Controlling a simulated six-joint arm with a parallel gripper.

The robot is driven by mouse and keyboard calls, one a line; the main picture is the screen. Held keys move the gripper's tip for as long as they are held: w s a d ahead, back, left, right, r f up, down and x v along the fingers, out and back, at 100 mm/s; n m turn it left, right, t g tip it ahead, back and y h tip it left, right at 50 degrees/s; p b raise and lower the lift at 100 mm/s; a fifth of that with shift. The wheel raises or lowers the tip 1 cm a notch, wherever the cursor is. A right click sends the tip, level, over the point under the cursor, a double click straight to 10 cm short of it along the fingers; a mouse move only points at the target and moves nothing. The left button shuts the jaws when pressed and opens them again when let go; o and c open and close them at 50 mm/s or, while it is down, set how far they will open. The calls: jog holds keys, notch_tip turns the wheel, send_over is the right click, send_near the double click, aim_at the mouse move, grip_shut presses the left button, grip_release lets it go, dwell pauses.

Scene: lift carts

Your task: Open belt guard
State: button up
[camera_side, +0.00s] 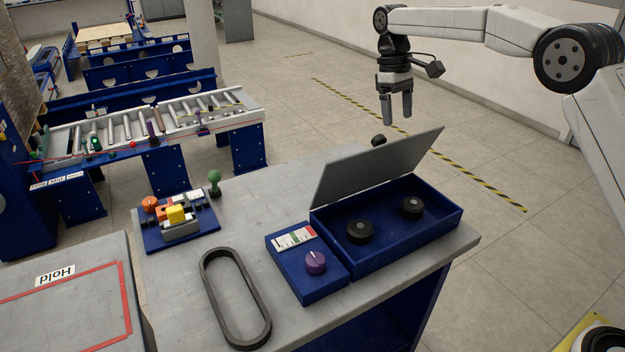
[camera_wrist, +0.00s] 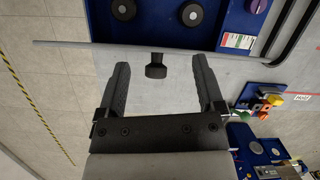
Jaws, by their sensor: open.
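The belt guard (camera_side: 372,168) is a grey flat lid, standing tilted up and back along the far edge of a blue box (camera_side: 440,225). Two black pulleys (camera_side: 360,231) show inside the box. The lid's black knob handle (camera_side: 378,140) sticks out behind its raised side. In the wrist view the guard (camera_wrist: 75,44) is seen nearly edge-on as a thin grey strip, and the knob (camera_wrist: 156,68) lies between the fingers, apart from both. My gripper (camera_side: 397,120) points down, open and empty, above and behind the raised guard.
A black belt loop (camera_side: 205,290) lies on the grey table (camera_side: 185,290). A blue panel with a purple knob (camera_side: 316,262) adjoins the box. A blue control block (camera_side: 180,240) with orange, yellow and green parts stands at left. The air around my gripper is clear.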

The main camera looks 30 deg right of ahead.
jog(key=s+r, duration=0.3)
jog(key=s, duration=0.5)
jog(key=shift+s+a+r, duration=0.15)
jog(key=shift+s+r, duration=0.05)
jog(key=shift+r, duration=0.15)
jog(key=shift+f, duration=0.15)
jog(key=s+a+f+m+t, duration=0.2)
jog(key=s+f+t, duration=0.3)
jog(key=s+f, duration=1.1)
notch_tip(320, 180, down, 2)
jog(key=shift+s+m+t, duration=0.3)
jog(key=shift+s, duration=0.1)
